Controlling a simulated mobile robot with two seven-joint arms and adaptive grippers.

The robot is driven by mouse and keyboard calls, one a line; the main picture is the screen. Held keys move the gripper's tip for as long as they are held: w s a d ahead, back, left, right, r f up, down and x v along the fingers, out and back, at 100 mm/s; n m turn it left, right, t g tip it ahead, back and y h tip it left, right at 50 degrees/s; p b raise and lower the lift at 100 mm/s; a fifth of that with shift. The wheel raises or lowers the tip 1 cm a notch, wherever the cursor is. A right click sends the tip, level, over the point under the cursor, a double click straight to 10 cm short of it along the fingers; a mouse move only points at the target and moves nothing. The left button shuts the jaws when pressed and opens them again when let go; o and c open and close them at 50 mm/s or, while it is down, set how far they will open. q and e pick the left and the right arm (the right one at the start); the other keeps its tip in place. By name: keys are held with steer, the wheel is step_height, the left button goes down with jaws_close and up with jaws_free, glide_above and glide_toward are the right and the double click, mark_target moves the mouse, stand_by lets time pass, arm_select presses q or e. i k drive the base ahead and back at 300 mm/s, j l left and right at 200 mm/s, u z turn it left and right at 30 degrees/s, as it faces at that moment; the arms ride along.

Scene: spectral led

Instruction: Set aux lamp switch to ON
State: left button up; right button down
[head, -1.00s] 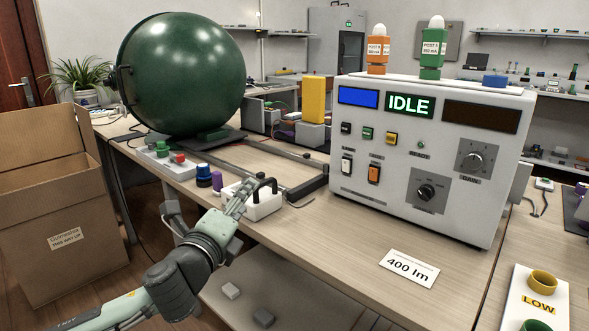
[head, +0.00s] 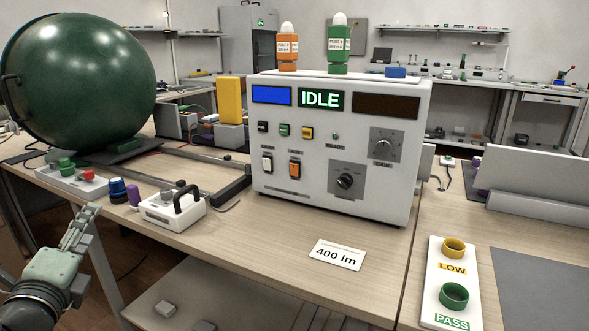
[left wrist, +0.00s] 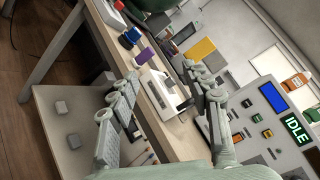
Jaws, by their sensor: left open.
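The white instrument box (head: 340,150) stands on the bench, and its centre display reads IDLE. Its front has a white rocker switch (head: 267,163) and an orange rocker switch (head: 295,169). Their small labels are too blurred to read, so I cannot tell which is the aux lamp switch. My left gripper (head: 88,215) is at the lower left, beside the bench's front edge and well away from the box. In the left wrist view it is open and empty (left wrist: 163,82), with part of the box at the right. My right gripper is not in view.
A green sphere (head: 80,80) is at the left.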

mark_target(293, 167)
steer(key=j+z, duration=0.4)
steer(key=i+j+z, duration=0.1)
steer(key=z, duration=0.3)
steer(key=j, duration=0.1)
